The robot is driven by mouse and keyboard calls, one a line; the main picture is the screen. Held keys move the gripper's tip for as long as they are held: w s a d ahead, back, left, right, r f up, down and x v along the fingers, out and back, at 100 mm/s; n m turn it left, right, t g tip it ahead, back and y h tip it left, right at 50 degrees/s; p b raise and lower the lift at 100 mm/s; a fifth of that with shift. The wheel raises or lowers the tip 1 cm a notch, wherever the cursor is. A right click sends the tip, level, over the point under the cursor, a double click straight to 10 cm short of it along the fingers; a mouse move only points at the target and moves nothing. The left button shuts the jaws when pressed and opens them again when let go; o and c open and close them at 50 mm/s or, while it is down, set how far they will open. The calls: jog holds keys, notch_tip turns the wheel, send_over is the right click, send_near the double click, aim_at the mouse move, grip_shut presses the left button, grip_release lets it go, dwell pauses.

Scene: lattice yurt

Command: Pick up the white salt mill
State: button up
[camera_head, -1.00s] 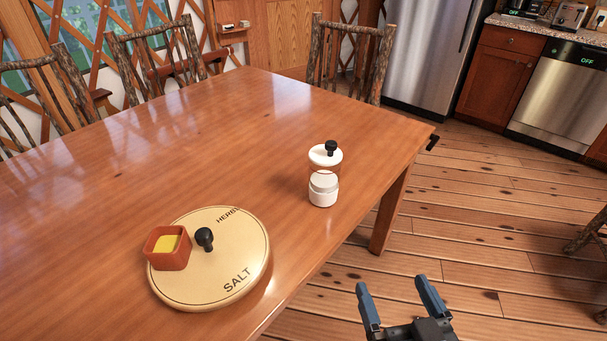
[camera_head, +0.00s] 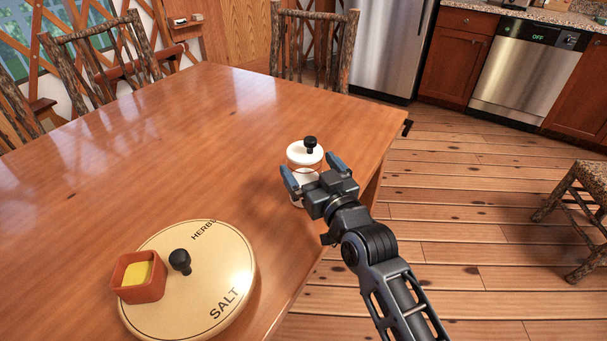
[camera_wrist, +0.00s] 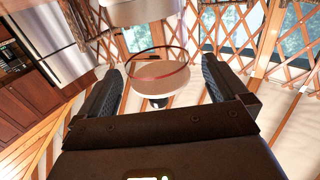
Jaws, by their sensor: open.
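The white salt mill (camera_head: 304,153) stands upright near the right edge of the wooden table. It has a white lid with a black knob, a clear middle and a white lower part. My gripper (camera_head: 308,163) is open in front of it, one blue finger on each side in the picture, and hides part of its lower body. In the wrist view the mill (camera_wrist: 158,84) shows between the two spread fingers, with clear room beside it. I cannot tell how deep it is between them.
A round wooden board (camera_head: 235,265) marked HERBS and SALT lies on the table (camera_head: 170,150), with a black knob and a terracotta square pot (camera_head: 138,287) holding something yellow. Chairs stand along the far side. A stool (camera_head: 575,205) stands at right.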

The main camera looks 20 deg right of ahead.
aim_at(305, 157)
jog(key=shift+w+d+p, duration=0.1)
jog(key=shift+w+p, duration=0.4)
jog(key=shift+w, duration=1.45)
jog(key=shift+c, duration=0.2)
jog(key=c, duration=1.8)
jog(key=shift+r, duration=0.1)
grip_shut()
jog(key=shift+r, duration=0.1)
